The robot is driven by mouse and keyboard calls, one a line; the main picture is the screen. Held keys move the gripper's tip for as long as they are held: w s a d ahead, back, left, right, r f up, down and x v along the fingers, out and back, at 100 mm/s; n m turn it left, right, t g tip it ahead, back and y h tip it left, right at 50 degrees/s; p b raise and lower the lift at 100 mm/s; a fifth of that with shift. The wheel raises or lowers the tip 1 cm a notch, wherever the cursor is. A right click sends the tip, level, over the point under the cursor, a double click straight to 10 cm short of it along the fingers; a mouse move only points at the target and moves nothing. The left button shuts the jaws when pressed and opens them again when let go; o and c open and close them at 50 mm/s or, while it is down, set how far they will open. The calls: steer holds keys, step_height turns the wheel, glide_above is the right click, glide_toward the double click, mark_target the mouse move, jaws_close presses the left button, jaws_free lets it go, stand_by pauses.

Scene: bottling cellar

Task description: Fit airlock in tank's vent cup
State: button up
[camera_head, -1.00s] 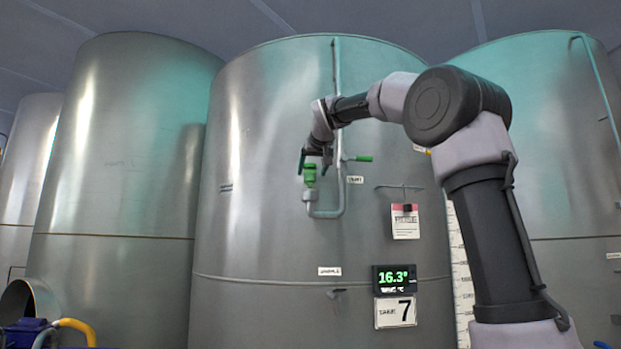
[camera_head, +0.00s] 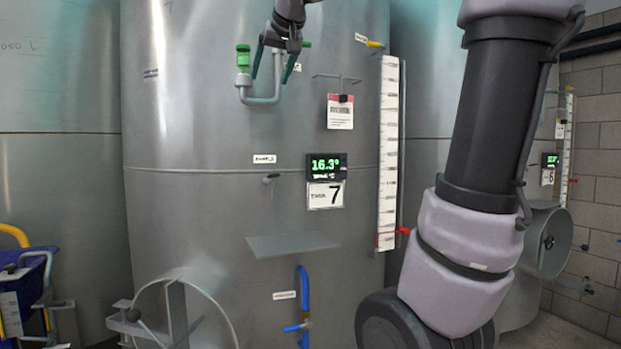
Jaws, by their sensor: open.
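The green airlock (camera_head: 243,60) stands upright at the mouth of the grey vent cup (camera_head: 243,80), on the short end of the tank's bent pipe. It looks seated there, but how deep it sits is too small to tell. My gripper (camera_head: 274,72) is open and empty, its two fingers pointing down just right of the airlock, with a visible gap between them and it. The fingers overlap the vent pipe (camera_head: 264,100) in the picture. The steel tank (camera_head: 215,220) with the number 7 sign fills the middle.
A red-and-white card (camera_head: 340,111), a display reading 16.3° (camera_head: 326,166) and a level scale (camera_head: 388,150) are on the tank's front. A small shelf (camera_head: 293,244) juts out below, above a blue valve pipe (camera_head: 303,300). A blue cart (camera_head: 25,290) stands at lower left.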

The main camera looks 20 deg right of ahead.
steer(key=s+d+f+m+g, duration=0.1)
steer(key=s+f+g, duration=0.1)
steer(key=s+f, duration=0.8)
steer(key=s+d+f+m+g+y, duration=0.1)
steer(key=s+f+m, duration=0.1)
steer(key=s+f, duration=0.8)
step_height(320, 180, down, 7)
steer(key=shift+d+f+g+y, duration=0.1)
steer(key=shift+d+g+y, duration=0.2)
steer(key=shift+g, duration=0.1)
